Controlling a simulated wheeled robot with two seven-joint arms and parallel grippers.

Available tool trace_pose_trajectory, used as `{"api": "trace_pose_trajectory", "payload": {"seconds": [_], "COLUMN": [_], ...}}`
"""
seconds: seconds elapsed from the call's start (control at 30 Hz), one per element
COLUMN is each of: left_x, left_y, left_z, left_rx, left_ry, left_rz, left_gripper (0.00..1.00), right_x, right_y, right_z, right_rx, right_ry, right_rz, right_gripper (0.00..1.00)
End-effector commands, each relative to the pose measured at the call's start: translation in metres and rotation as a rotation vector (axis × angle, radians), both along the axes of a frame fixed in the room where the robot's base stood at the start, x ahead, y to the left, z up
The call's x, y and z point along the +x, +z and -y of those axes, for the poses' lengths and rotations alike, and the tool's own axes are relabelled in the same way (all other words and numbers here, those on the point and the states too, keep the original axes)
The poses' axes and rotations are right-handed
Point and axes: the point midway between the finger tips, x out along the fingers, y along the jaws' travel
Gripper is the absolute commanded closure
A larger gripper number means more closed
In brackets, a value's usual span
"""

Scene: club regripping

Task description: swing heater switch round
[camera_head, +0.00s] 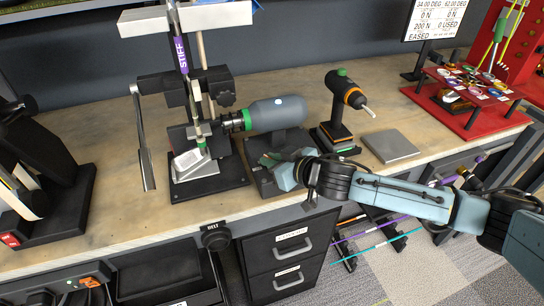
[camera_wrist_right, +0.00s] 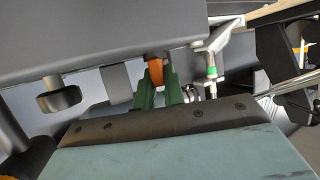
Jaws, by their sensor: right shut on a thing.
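The heater (camera_head: 278,114) is a grey rounded cylinder with a green band and a dark nozzle pointing left, on a dark stand on the bench. My right gripper (camera_head: 270,160) is low in front of the heater's stand, its arm reaching in from the right. In the right wrist view, its green fingers (camera_wrist_right: 158,92) are shut on a small orange piece, which I take for the heater switch (camera_wrist_right: 156,71). The switch sits under a large grey body. In the head view the switch is hidden. My left gripper is not in view.
A clamp stand (camera_head: 205,180) holds an upright club shaft with a purple grip (camera_head: 181,55) left of the heater. A black and orange hand tool (camera_head: 345,95) stands right of it, near a grey plate (camera_head: 391,146). A belt knob (camera_head: 215,237) juts from the bench front.

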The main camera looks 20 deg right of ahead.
Motion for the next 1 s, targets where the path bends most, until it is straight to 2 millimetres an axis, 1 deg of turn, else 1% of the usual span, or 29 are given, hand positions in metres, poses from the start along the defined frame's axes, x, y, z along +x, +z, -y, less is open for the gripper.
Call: {"api": "trace_pose_trajectory", "payload": {"seconds": [0.03,0.5,0.73,1.0], "left_x": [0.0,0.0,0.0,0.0], "left_y": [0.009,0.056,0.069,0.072], "left_z": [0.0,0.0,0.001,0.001], "left_rx": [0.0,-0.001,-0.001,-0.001], "left_ry": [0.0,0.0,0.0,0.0], "left_rz": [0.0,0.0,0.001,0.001], "left_gripper": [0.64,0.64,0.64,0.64], "right_x": [0.0,0.004,0.005,0.006], "right_y": [0.003,0.007,0.005,0.002], "right_z": [0.002,0.004,0.004,0.005], "right_rx": [-0.003,-0.008,-0.008,-0.005], "right_ry": [0.022,0.3,0.436,0.576], "right_rz": [-0.002,0.004,0.004,0.003], "right_gripper": [1.0,1.0,1.0,1.0]}}
